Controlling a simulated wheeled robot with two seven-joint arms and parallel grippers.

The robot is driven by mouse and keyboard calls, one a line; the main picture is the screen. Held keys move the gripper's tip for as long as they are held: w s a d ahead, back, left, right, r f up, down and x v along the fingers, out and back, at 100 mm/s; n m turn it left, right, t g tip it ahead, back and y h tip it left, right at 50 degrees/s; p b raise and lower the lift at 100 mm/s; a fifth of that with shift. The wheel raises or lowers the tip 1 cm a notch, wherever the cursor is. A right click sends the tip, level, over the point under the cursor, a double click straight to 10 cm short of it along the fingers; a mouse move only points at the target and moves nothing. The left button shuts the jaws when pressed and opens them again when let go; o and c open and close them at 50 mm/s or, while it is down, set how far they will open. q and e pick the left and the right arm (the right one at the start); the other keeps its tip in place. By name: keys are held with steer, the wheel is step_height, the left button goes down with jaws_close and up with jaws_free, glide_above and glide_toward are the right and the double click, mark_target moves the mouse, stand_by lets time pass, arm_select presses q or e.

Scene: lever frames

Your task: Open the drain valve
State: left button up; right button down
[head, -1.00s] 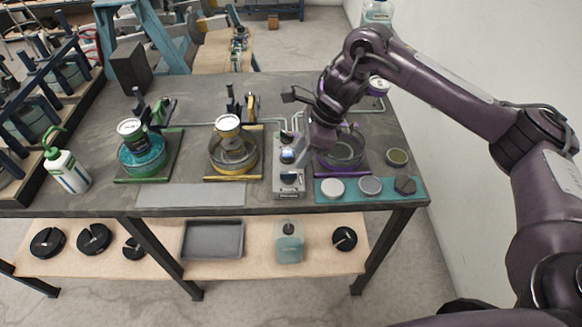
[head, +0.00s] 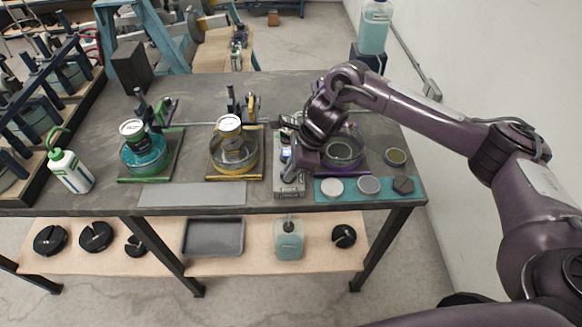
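A narrow grey valve panel (head: 289,189) with dark knobs or levers stands on the bench, between the yellow-framed station and the purple-framed station. I cannot tell which of its controls is the drain valve. My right gripper (head: 290,148) is over the panel's upper and middle part and hides much of it. Whether it touches a control, and how its fingers stand, cannot be made out. My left gripper is not in view.
Glass bowls stand in green (head: 145,155), yellow (head: 233,157) and purple (head: 344,150) stations. A teal mat (head: 385,197) with several discs lies at the front right. A white-and-green bottle (head: 70,170) stands at left. The grey plate (head: 190,194) in front is bare.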

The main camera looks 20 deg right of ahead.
steer(key=shift+m, duration=0.3)
steer(key=shift+m+t+b, duration=0.4)
steer(key=shift+m+b, duration=0.25)
steer(key=shift+m, duration=0.15)
steer(key=shift+m+t+b, duration=0.3)
steer(key=shift+m+t, duration=0.1)
steer(key=shift+m, duration=0.5)
steer(key=shift+s+a+m+h, duration=0.15)
steer(key=shift+m+h, duration=0.35)
steer(key=shift+m, duration=0.4)
steer(key=shift+r+m+t, duration=0.1)
steer(key=shift+m+t, duration=0.4)
steer(key=shift+m, duration=0.4)
steer(key=m+h, duration=0.1)
steer(key=m+p, duration=0.1)
steer(key=m, duration=0.1)
steer(key=shift+a+r+m+t+h, duration=0.15)
steer(key=shift+m+t+h, duration=0.15)
steer(key=shift+h, duration=0.1)
steer(key=shift+m+h+p, duration=0.7)
steer(key=shift+m+p, duration=1)
steer(key=shift+m, duration=0.2)
